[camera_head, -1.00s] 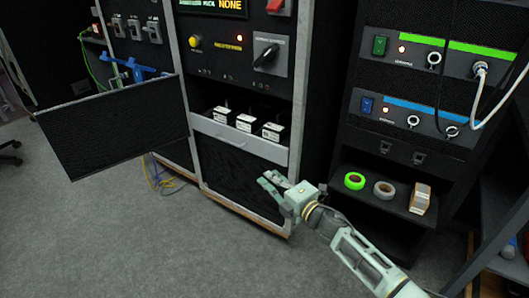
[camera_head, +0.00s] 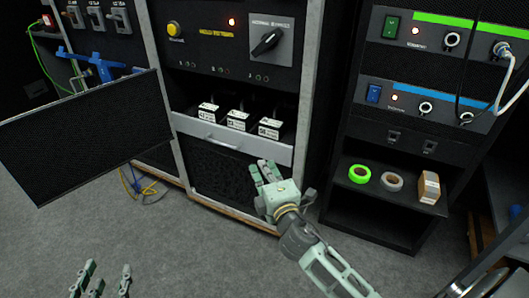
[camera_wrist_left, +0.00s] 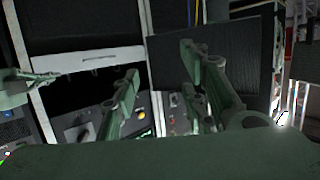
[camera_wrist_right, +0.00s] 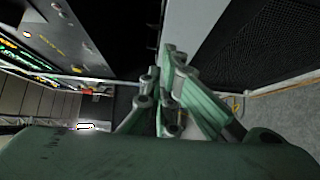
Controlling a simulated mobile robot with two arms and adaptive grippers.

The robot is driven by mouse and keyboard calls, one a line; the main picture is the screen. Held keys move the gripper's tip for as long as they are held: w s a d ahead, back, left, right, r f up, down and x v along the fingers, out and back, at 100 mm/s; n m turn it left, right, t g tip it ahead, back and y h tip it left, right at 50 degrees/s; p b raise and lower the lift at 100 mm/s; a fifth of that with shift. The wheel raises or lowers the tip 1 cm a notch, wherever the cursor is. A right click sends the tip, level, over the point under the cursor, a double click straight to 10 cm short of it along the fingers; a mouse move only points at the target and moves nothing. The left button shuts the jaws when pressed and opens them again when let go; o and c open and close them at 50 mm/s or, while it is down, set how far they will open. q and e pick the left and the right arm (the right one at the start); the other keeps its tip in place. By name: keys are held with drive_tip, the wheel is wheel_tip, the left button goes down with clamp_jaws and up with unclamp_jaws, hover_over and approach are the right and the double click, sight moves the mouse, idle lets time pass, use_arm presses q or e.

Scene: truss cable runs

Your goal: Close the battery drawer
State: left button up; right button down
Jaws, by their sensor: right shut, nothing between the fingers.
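The battery drawer (camera_head: 230,137) has a light grey front with a handle and stands pulled out of the black cabinet. Several white-labelled batteries (camera_head: 238,119) are in it. The drawer front also shows in the left wrist view (camera_wrist_left: 60,66). My right gripper (camera_head: 265,170) is shut and empty, just below and in front of the drawer front's right part. In the right wrist view its fingertips (camera_wrist_right: 163,62) are close to a light grey surface, likely the drawer front; contact is unclear. My left gripper (camera_head: 103,274) is open and empty, low at the left, away from the drawer.
A black hinged panel (camera_head: 85,130) sticks out left of the drawer, with a blue fixture (camera_head: 105,65) behind it. A shelf at right holds green tape (camera_head: 359,174), white tape (camera_head: 392,181) and a small box (camera_head: 429,187). Cables (camera_head: 138,184) lie on the floor.

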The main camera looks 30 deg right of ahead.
sight(273, 142)
use_arm(q)
wheel_tip(273, 142, up, 6)
drive_tip(key=w+d+t+h+b, duration=0.1)
drive_tip(key=t, duration=0.2)
drive_tip(key=shift+w+r+t, duration=0.2)
drive_tip(key=shift+w+t, duration=0.05)
drive_tip(key=shift+t, duration=0.15)
use_arm(e)
drive_tip(key=shift+w+d, duration=0.6)
drive_tip(key=shift+w, duration=0.5)
drive_tip(key=shift+w+d, duration=0.6)
drive_tip(key=shift+w, duration=0.45)
drive_tip(key=shift+w+d, duration=0.6)
drive_tip(key=shift+w, duration=0.5)
use_arm(q)
drive_tip(key=shift+d, duration=0.1)
use_arm(e)
drive_tip(key=w+d, duration=0.1)
drive_tip(key=d, duration=0.1)
drive_tip(key=w+d, duration=0.1)
drive_tip(key=w, duration=0.1)
drive_tip(key=shift+d, duration=0.4)
drive_tip(key=shift+d+r, duration=0.1)
drive_tip(key=shift+d, duration=0.05)
use_arm(q)
drive_tip(key=shift+r+h, duration=0.3)
drive_tip(key=shift+r, duration=0.15)
use_arm(e)
drive_tip(key=shift+r, duration=0.1)
